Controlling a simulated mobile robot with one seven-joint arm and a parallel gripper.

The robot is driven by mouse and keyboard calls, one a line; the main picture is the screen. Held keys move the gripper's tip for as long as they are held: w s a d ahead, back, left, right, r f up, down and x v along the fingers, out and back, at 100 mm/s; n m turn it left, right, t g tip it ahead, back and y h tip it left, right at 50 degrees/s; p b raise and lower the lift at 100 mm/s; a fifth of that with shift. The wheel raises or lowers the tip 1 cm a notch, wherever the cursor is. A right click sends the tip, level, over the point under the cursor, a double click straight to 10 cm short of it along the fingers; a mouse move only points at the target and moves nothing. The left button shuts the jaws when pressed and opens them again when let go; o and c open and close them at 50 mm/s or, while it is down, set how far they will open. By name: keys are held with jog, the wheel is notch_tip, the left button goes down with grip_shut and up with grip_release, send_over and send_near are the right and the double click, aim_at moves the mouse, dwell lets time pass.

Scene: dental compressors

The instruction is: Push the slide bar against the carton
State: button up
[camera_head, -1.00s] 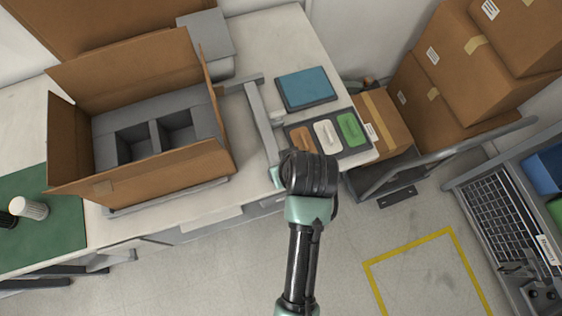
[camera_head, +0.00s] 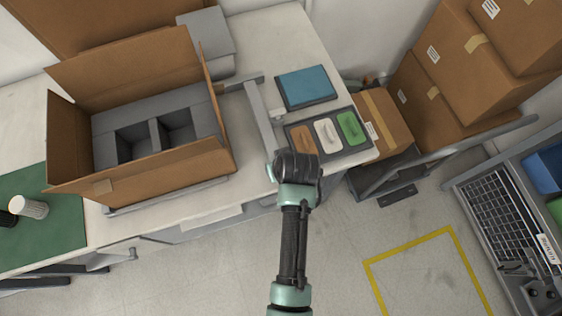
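The open brown carton (camera_head: 165,168) stands on the white bench at the left, flaps up, with a grey divided insert (camera_head: 160,118) inside. The grey slide bar (camera_head: 262,118) lies to the right of the carton, running from back to front. A gap of bench top shows between the bar and the carton's right wall. My gripper is mostly hidden under my dark wrist, at the front end of the bar near the bench's front edge. A small pale green part of my arm shows beside the bar. I cannot see the fingertips or whether they touch the bar.
A tray (camera_head: 345,152) with orange, white and green items lies right of the bar, close to my wrist. A blue pad (camera_head: 305,87) lies behind it. A green mat (camera_head: 45,225) is at the left. Stacked boxes (camera_head: 470,60) stand at the right.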

grip_shut()
dwell(1.2)
